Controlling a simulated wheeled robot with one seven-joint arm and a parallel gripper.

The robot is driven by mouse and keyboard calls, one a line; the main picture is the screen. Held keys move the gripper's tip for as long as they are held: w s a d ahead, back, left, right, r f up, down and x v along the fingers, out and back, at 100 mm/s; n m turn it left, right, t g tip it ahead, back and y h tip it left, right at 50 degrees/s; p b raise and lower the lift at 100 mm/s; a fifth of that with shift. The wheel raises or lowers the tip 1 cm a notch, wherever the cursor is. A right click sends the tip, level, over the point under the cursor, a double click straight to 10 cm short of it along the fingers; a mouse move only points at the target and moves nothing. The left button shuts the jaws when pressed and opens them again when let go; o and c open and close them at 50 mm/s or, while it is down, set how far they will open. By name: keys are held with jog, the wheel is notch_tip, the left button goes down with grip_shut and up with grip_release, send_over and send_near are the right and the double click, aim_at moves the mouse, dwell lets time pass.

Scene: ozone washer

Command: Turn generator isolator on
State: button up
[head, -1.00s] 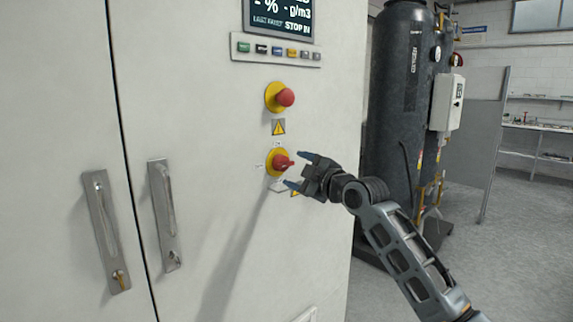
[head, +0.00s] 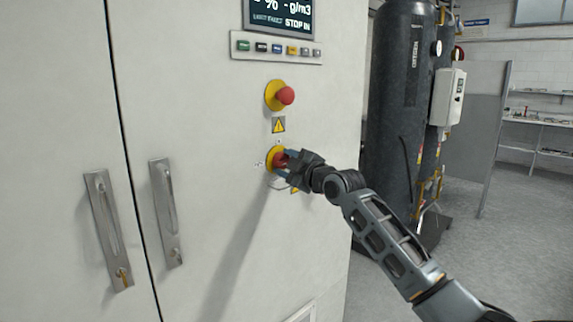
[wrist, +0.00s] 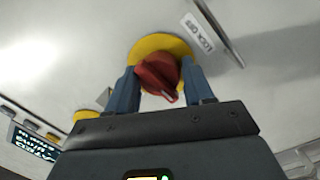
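The generator isolator (head: 277,160) is a red rotary knob on a round yellow plate, low on the front of the pale cabinet. In the wrist view the red knob (wrist: 158,74) sits between my two blue fingers, with the yellow plate (wrist: 160,45) behind it. My gripper (head: 286,160) reaches the knob from the right, one finger on each side of it. In the wrist view my gripper (wrist: 160,85) appears open around the knob; contact with the fingers cannot be made out clearly. A "LOCK OFF" label (wrist: 199,33) is beside the plate.
A red emergency-stop button (head: 286,95) on a yellow base is above the isolator, with a warning triangle (head: 278,125) between them. A row of buttons (head: 277,48) and a display (head: 280,15) are higher. Cabinet handles (head: 107,230) are at left. A dark tank (head: 395,110) stands at right.

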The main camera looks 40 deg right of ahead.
jog(key=c, duration=0.6)
jog(key=shift+o, duration=0.2)
jog(key=shift+m, duration=0.3)
jog(key=m+b, duration=0.1)
jog(key=m, duration=0.1)
jog(key=shift+a+m, duration=0.15)
jog(key=shift+m, duration=0.25)
jog(key=m, duration=0.3)
jog(key=shift+g, duration=0.4)
jog(key=m+y+p, duration=0.1)
jog(key=m, duration=0.4)
jog(key=shift+r, duration=0.1)
jog(key=m+y+p, duration=0.1)
jog(key=m, duration=0.4)
jog(key=shift+g, duration=0.3)
jog(key=shift+p, duration=0.3)
